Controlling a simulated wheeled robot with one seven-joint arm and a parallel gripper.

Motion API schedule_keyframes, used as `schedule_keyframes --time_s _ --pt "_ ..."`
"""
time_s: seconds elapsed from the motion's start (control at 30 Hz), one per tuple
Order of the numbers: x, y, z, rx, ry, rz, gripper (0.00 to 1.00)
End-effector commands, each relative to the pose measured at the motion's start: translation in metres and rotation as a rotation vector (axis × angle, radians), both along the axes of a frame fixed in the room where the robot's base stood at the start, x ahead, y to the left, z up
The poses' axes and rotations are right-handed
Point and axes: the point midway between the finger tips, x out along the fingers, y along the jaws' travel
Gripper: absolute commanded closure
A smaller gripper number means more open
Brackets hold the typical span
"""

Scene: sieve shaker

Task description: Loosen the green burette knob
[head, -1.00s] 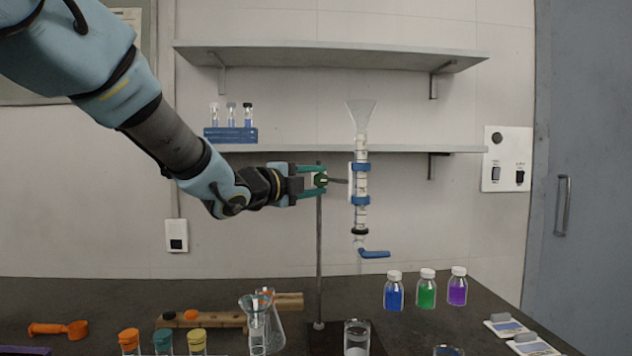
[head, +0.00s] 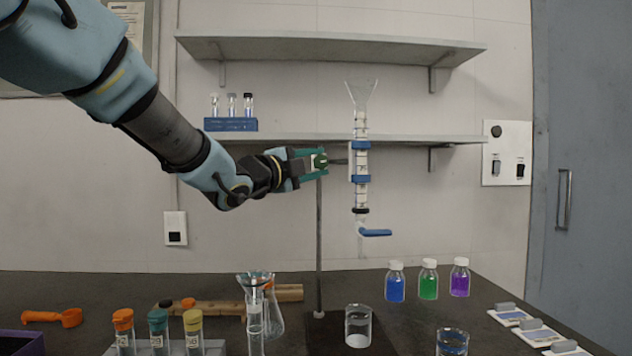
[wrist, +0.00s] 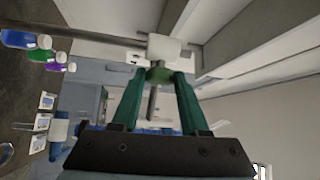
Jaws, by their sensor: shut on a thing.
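The green burette knob (head: 320,161) sits on the clamp at the top of the thin upright stand rod (head: 319,235). My gripper (head: 318,163) comes in from the left with its teal jaws shut on the knob. In the wrist view the green knob (wrist: 158,75) shows between the tips of my gripper (wrist: 158,78). Most of the knob is hidden by the jaws.
A beaker (head: 358,325) stands on the bench below the burette. Flasks (head: 262,305), capped tubes (head: 158,330) and a wooden block (head: 215,307) stand in front left. Colored bottles (head: 428,281) stand at right. A shelf (head: 300,139) runs behind the gripper.

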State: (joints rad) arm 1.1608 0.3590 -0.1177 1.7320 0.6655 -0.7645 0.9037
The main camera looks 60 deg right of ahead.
Motion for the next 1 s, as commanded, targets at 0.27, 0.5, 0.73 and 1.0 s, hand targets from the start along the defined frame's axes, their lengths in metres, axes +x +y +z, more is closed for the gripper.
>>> schedule_keyframes --time_s 0.27,0.5,0.73,1.0 --pt "0.0008 0.0002 -0.0034 -0.042 0.059 0.001 1.0" --pt "0.0007 0.0003 -0.0015 -0.043 0.062 0.001 1.0" --pt "0.0006 0.0002 -0.0013 -0.043 0.062 0.001 0.41" --pt "0.0001 0.0003 -0.001 -0.043 0.061 0.0 0.27"
